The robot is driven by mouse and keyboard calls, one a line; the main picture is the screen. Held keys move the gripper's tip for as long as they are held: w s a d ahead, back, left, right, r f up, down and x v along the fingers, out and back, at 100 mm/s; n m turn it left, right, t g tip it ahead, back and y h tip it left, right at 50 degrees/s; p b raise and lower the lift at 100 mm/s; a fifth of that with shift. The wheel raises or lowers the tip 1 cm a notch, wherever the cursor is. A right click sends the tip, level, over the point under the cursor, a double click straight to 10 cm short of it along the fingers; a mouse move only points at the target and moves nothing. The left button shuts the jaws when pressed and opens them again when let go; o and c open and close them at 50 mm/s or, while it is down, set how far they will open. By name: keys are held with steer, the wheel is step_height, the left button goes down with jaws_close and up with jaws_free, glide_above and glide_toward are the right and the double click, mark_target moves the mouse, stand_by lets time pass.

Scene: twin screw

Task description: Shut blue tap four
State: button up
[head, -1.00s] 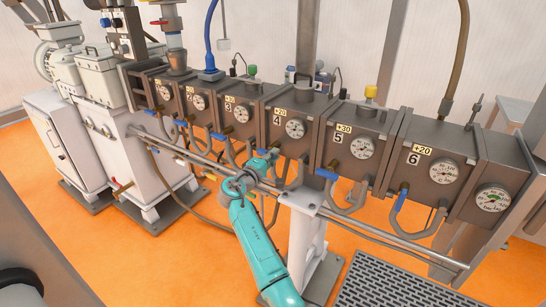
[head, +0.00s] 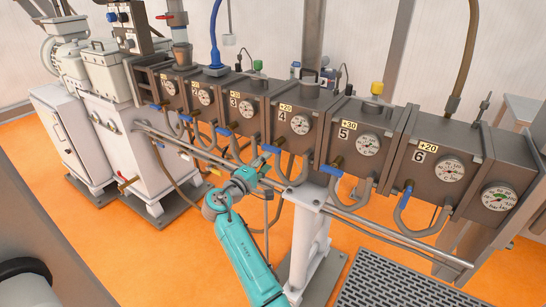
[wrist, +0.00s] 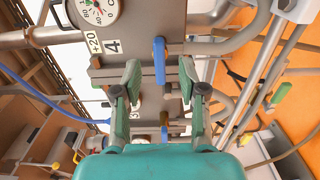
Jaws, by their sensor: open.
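The block marked 4 (head: 297,123) is in the middle of the row in the head view; its label also shows in the wrist view (wrist: 112,47). Blue tap four (wrist: 159,62) is a blue lever in the wrist view, lying crosswise to the short pipe at its block. My gripper (wrist: 160,78) is open, with a teal finger on either side of the lever in the picture. I see no clear contact. In the head view my gripper (head: 262,166) is below block 4.
Blue levers of tap three (head: 222,131), tap five (head: 331,170) and tap six (head: 406,194) sit along the row. A long metal rail (head: 375,229) runs in front, below the blocks. Curved hoses hang close under the taps. A grey post (head: 306,240) stands beside my arm.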

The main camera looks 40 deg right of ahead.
steer(key=shift+v, duration=2)
